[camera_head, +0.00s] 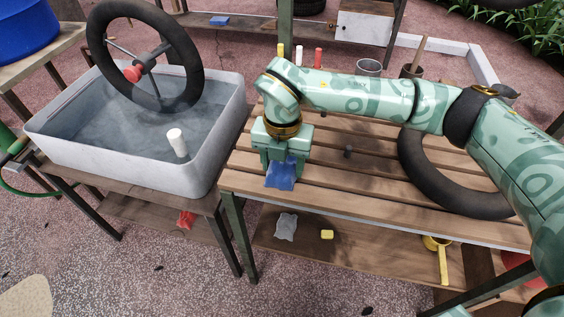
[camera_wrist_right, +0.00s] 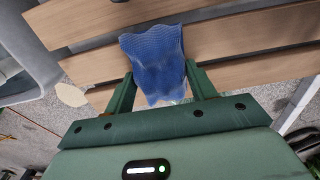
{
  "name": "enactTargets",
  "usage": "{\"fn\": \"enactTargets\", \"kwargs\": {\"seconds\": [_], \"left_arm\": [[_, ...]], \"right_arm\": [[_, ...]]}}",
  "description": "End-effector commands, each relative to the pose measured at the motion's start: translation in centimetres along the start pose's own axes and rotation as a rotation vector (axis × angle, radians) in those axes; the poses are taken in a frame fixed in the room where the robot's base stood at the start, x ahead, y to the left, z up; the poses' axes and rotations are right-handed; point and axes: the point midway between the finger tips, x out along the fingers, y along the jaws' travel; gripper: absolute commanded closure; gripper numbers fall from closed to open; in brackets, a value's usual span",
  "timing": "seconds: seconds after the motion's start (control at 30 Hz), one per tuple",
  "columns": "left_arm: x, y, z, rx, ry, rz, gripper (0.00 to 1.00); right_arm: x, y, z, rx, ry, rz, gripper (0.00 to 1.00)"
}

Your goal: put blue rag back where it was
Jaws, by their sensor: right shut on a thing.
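The blue rag (camera_head: 281,174) is in my right gripper (camera_head: 283,162), at the left end of the slatted wooden table (camera_head: 345,178). In the right wrist view the rag (camera_wrist_right: 155,62) spreads between the two green fingers of the gripper (camera_wrist_right: 160,82), which are shut on it. The rag is over the table slats; I cannot tell whether it touches them. Another blue cloth-like item (camera_head: 219,20) lies on a far shelf at the back. My left gripper is not in view.
A water-filled trough (camera_head: 60,135) with a wheel (camera_head: 190,60) and a white cylinder (camera_head: 177,142) stands left. A black tire (camera_head: 425,180) lies on the table's right. A grey rag (camera_head: 286,227) and a yellow block (camera_head: 327,235) lie on the lower shelf.

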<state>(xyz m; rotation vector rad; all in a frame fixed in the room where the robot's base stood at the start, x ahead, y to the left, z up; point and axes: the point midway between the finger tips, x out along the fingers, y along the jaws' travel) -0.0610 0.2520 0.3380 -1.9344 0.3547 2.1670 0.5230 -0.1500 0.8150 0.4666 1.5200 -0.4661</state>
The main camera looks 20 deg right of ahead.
Motion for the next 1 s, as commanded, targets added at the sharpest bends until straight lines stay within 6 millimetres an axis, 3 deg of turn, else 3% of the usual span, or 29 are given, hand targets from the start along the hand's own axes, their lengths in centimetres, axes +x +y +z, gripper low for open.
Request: {"fn": "enactTargets", "kwargs": {"seconds": [0.1,0.13,0.2,0.53,1.0], "left_arm": [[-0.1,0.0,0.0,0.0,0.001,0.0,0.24],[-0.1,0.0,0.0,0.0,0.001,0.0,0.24],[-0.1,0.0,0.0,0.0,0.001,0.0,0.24],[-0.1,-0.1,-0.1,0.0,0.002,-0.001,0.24],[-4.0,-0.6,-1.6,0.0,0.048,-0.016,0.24]], "right_arm": [[0.2,0.0,0.0,0.0,0.0,0.0,0.69],[0.2,0.0,0.0,0.0,0.0,0.0,0.36],[0.2,0.0,0.0,0.0,0.0,0.0,0.22],[-0.3,0.0,0.0,0.0,-0.001,0.001,0.22],[-10.4,0.0,0.0,0.0,-0.005,0.004,0.22]]}}
